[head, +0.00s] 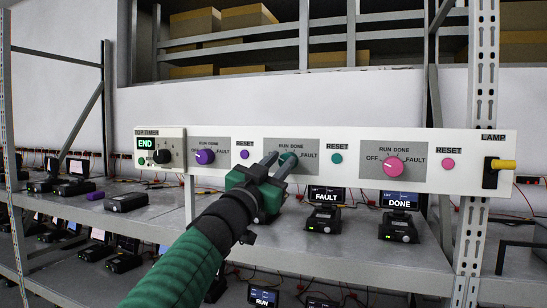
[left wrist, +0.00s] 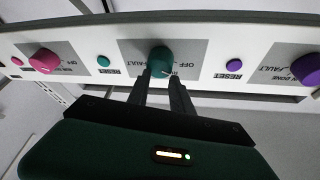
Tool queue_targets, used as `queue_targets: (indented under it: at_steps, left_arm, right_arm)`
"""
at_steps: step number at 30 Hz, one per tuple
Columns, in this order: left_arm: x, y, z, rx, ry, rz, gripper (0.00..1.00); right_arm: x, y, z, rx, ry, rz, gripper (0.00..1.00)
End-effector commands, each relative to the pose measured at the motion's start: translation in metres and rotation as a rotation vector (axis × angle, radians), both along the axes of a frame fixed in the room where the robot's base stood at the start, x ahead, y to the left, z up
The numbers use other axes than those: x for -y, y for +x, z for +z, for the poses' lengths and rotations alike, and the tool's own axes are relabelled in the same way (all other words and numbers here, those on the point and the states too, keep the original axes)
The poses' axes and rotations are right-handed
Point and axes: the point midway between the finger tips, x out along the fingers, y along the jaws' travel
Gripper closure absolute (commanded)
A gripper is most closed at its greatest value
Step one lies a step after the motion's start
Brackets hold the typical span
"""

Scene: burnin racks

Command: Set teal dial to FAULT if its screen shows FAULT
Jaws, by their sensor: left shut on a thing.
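The teal dial (head: 288,160) is on the white panel, between the purple and pink dials. My left gripper (head: 280,161) reaches up to it and is shut on it. In the left wrist view the teal dial (left wrist: 161,60) sits between the fingertips of the left gripper (left wrist: 162,78). The gripper covers part of the dial's markings, so I cannot tell its setting surely. A screen reading FAULT (head: 326,195) stands on the shelf below, right of the gripper. My right gripper is not in view.
The panel also has a purple dial (head: 205,157), a pink dial (head: 393,167), a teal reset button (head: 337,158) and a timer reading END (head: 146,143). A yellow-handled lamp switch (head: 501,166) is at the right. A DONE screen (head: 399,200) stands below the pink dial.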

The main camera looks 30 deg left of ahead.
Motion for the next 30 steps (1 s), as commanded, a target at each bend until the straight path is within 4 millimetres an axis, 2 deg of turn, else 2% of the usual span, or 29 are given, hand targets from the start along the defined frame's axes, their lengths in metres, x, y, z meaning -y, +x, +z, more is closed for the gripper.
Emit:
queue_targets:
  at_steps: [1, 15, 30]
  left_arm:
    - [0.0, 0.004, 0.0, -0.019, 0.022, 0.001, 1.0]
    - [-0.003, 0.004, 0.003, -0.114, 0.417, 0.005, 1.0]
    - [-0.007, 0.002, 0.003, -0.213, 0.839, 0.014, 1.0]
  right_arm:
    - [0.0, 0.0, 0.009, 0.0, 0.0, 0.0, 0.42]
    - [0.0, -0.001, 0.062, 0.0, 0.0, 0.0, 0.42]
    - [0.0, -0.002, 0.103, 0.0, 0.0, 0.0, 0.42]
